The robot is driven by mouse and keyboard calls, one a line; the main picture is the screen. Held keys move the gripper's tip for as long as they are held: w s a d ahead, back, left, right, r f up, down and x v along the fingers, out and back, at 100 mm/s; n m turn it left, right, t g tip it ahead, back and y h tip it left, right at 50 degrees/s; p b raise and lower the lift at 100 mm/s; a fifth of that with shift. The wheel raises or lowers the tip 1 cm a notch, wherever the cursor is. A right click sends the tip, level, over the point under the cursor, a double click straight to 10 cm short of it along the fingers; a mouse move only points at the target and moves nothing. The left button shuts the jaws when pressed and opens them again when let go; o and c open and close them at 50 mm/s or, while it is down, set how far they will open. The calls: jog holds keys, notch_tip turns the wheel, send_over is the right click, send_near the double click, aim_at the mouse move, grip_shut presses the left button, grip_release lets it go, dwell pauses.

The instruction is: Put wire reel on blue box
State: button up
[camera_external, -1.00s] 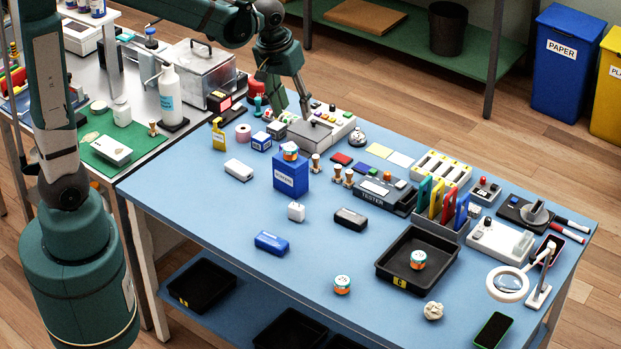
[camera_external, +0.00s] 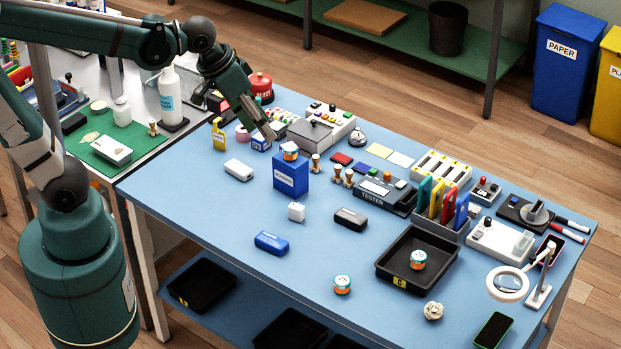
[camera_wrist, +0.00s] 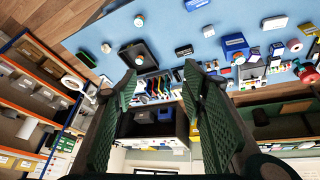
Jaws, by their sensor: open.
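A blue box (camera_external: 291,178) with a white label stands upright on the blue table. A small orange-and-white round piece, which looks like a wire reel (camera_external: 290,149), rests on top of it. The box (camera_wrist: 235,42) and the reel (camera_wrist: 239,59) also show in the wrist view. Similar reels stand at the table's front (camera_external: 342,285) and in the black tray (camera_external: 418,261). My gripper (camera_external: 267,132) is open and empty, above and behind the blue box to its left. In the wrist view its fingers (camera_wrist: 161,80) are spread wide with nothing between them.
Near the box are a white case (camera_external: 238,169), a blue case (camera_external: 271,242), a black case (camera_external: 350,218) and small wooden pieces (camera_external: 343,177). The tester (camera_external: 385,193) and the black tray (camera_external: 390,275) stand to the right. The front left of the table is clear.

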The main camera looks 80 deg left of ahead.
jog(key=s+d+m+t+h, duration=0.1)
jog(key=s+d+m, duration=0.3)
jog(key=s+d, duration=0.4)
jog(key=shift+d+f+t, duration=0.2)
jog(key=shift+t, duration=0.3)
jog(key=shift+s, duration=0.1)
dwell(6.6)
